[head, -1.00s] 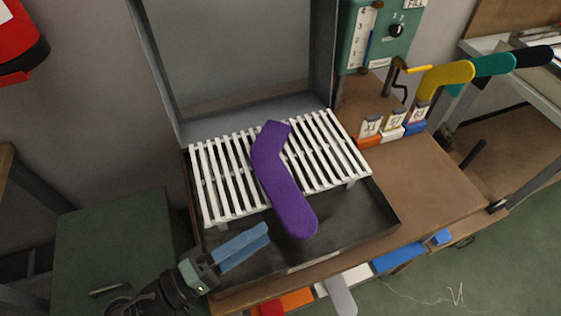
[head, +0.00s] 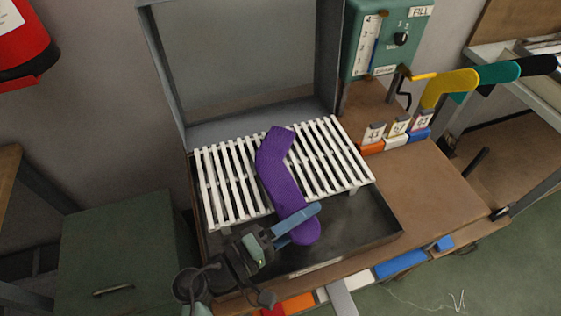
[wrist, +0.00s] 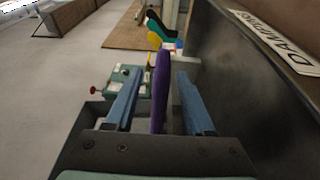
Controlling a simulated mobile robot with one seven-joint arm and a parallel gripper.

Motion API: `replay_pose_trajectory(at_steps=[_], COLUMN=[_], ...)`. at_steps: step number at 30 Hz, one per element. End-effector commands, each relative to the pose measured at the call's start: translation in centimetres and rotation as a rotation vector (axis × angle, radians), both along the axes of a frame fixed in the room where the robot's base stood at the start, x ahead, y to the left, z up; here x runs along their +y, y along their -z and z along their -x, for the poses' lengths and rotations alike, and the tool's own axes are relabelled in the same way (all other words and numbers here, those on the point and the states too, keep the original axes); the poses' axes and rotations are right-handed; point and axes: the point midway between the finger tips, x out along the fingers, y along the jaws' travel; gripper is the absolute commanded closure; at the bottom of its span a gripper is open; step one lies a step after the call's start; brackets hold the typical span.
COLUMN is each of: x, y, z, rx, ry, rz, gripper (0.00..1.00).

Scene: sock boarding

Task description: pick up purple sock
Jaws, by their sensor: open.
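The purple sock (head: 275,172) lies on the white slatted rack (head: 225,185), with its lower end hanging out past the rack's front edge over the dark tray. My gripper (head: 300,225) is at that lower end, with its blue fingers either side of it. In the wrist view the purple sock (wrist: 160,90) stands edge-on between the two open blue fingers (wrist: 157,100), with gaps visible on both sides. The near finger hides a little of the sock in the head view.
The dark tray (head: 365,228) surrounds the rack's front. A grey panel (head: 240,60) stands behind. A green control box (head: 385,45) is at the back right, near yellow, teal and black sock shapes (head: 450,85). The brown bench top (head: 430,190) at right is mostly clear.

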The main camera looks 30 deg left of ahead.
Motion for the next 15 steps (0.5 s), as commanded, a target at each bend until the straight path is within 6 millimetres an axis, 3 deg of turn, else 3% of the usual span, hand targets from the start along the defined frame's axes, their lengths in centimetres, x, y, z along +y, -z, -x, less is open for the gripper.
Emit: replay_pose_trajectory(at_steps=[1,10,15], x=[0.02,0.04,0.04], y=[0.0,-0.02,-0.04], z=[0.01,0.04,0.04], rx=[0.0,0.0,-0.001], ry=[0.0,0.0,0.0], rz=[0.0,0.0,0.0], gripper=[0.46,1.0,1.0])
